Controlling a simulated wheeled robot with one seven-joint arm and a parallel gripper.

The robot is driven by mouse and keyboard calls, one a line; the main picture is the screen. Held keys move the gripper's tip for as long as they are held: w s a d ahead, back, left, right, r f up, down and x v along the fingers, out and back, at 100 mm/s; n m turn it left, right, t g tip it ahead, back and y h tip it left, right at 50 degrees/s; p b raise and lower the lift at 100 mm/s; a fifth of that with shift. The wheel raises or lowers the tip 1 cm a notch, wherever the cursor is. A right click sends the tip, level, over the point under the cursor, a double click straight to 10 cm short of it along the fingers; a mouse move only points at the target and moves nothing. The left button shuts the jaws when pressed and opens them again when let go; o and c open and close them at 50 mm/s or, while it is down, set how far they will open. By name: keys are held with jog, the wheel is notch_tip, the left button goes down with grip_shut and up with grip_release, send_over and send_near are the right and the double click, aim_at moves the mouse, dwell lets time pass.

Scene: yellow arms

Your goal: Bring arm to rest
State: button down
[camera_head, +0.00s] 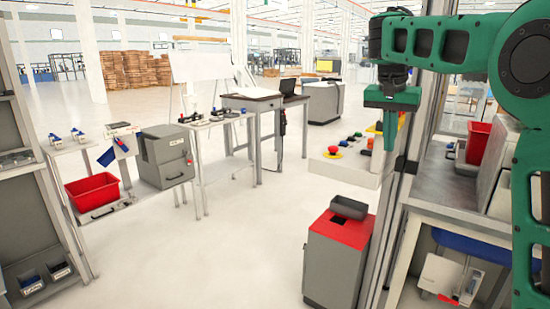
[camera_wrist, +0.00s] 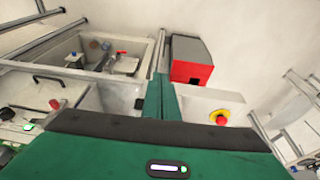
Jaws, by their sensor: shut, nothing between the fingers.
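My arm is green and black and reaches in from the right edge of the head view. My gripper (camera_head: 390,134) hangs pointing down at the upper right of the head view, in front of a shelf with a red button. In the wrist view its two green fingers (camera_wrist: 160,98) lie side by side, closed together, with nothing between them. The wrist's green body with a small lit strip fills the bottom of that view.
A grey cabinet with a red top (camera_head: 346,228) and a grey tray (camera_head: 349,207) stands below my gripper. A shelf with a red button (camera_head: 333,150) is close by. A red bin (camera_head: 93,191) sits far left. Open floor (camera_head: 235,250) lies in the middle.

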jog(key=s+d+f+g, duration=0.1)
jog(key=s+d+f, duration=0.4)
jog(key=s, duration=0.5)
jog(key=s+d+f+g, duration=0.1)
jog(key=s+d+f, duration=0.2)
jog(key=s+d, duration=0.6)
jog(key=s+a+f, duration=0.1)
jog(key=s+f, duration=0.3)
jog(key=s, duration=0.3)
jog(key=s+a+f+y, duration=0.1)
jog(key=s+f, duration=0.4)
jog(key=s, duration=0.3)
jog(key=s+a+f+n+y, duration=0.1)
jog(key=s+f, duration=0.3)
jog(key=s, duration=0.4)
jog(key=shift+a+f, duration=0.35)
jog(key=shift+a, duration=0.2)
jog(key=shift+w, duration=0.1)
jog(key=shift+w+f, duration=0.25)
jog(key=shift+w, duration=0.35)
